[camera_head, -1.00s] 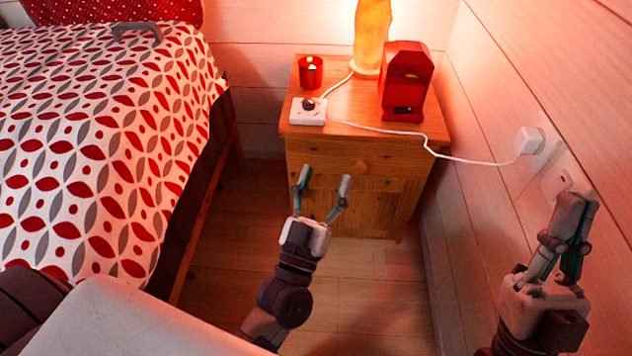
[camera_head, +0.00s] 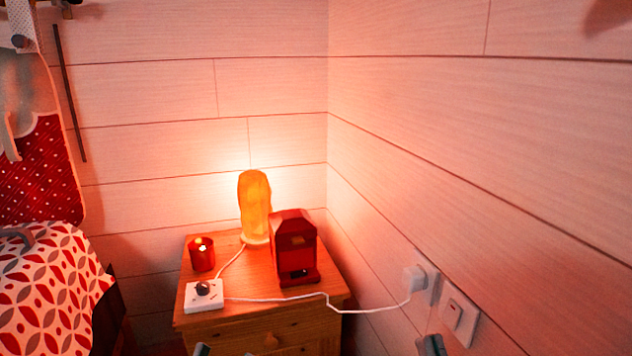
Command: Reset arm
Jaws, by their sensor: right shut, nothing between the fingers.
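My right gripper (camera_head: 431,346) shows only its fingertips at the bottom edge, right of centre, in front of the right wall. It is shut and empty; the rest of it and its arm are below the picture. A small grey tip of my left gripper (camera_head: 202,350) shows at the bottom edge, in front of the nightstand. The rest of the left gripper is out of view, so its opening cannot be judged.
A wooden nightstand (camera_head: 222,319) stands in the corner. On it are a lit lamp (camera_head: 254,205), a red candle holder (camera_head: 202,256), a red box-like device (camera_head: 294,250) and a white switch box (camera_head: 203,297). A white cable runs to the wall socket (camera_head: 421,280). A bed (camera_head: 45,295) is at left.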

